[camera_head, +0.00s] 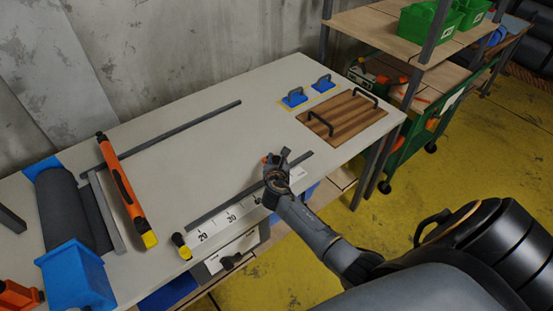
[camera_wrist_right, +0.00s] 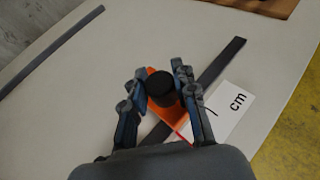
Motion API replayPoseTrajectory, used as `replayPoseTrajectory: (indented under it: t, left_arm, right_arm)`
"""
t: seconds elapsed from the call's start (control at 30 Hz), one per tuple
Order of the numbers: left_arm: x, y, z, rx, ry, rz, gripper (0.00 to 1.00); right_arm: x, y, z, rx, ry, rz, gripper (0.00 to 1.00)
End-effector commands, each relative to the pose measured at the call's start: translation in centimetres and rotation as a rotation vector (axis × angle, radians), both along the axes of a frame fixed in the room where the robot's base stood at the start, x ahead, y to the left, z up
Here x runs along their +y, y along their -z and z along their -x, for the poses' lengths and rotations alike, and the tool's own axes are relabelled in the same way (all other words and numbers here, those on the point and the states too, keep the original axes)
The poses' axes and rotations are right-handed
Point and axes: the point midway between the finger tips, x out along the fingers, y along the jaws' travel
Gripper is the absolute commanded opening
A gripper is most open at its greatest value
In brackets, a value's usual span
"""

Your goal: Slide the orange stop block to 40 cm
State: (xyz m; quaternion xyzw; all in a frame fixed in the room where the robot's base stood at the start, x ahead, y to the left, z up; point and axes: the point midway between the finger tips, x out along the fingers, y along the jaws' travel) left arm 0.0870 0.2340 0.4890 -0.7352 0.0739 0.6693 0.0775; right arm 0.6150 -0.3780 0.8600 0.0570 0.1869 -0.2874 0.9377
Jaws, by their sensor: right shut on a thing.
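The orange stop block (camera_wrist_right: 168,108) sits on a dark rail (camera_head: 228,204) along the front of the table, and its black knob (camera_wrist_right: 161,88) is between the fingers of my right gripper (camera_wrist_right: 160,82). The gripper is shut on the block. In the head view my right gripper (camera_head: 277,170) covers most of the block, with a bit of orange showing. A white scale strip (camera_head: 217,226) beside the rail shows 20 and 30. The marks near the block are hidden by my arm; the wrist view shows "cm" at the strip's end (camera_wrist_right: 237,103). My left gripper is not in view.
On the table (camera_head: 185,155) are a second rail (camera_head: 180,130), an orange tool with a yellow end (camera_head: 122,190), a dark roll in blue holders (camera_head: 75,265), blue handled blocks (camera_head: 294,98) and a wooden board with handles (camera_head: 342,114). A shelf stands at right.

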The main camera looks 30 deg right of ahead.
Motion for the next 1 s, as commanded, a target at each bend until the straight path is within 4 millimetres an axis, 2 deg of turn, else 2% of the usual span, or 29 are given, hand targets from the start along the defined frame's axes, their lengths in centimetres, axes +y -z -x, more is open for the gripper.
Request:
replayPoseTrajectory:
  t: [0.13,0.3,0.47,0.6,0.87,0.9,1.0]
  left_arm:
    - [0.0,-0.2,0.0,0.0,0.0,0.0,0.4]
    - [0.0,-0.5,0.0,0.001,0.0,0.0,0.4]
    - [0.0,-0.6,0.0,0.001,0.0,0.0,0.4]
    - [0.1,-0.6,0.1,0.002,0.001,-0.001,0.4]
    - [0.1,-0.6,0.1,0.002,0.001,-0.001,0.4]
    - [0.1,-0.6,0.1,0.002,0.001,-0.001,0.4]
    - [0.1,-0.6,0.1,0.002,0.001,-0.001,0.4]
  right_arm:
    - [2.0,0.1,0.1,0.002,-0.004,-0.004,0.0]
    - [6.5,0.1,0.5,0.002,-0.005,-0.005,0.0]
    - [9.3,0.1,0.7,0.002,-0.004,-0.003,0.0]
    - [10.0,0.0,0.8,0.0,-0.001,-0.002,0.0]
    - [10.0,0.0,0.8,-0.001,0.0,0.0,0.0]
    - [10.0,0.0,0.8,-0.001,0.0,0.0,0.36]
    - [9.9,0.0,0.8,-0.001,0.0,0.0,0.52]
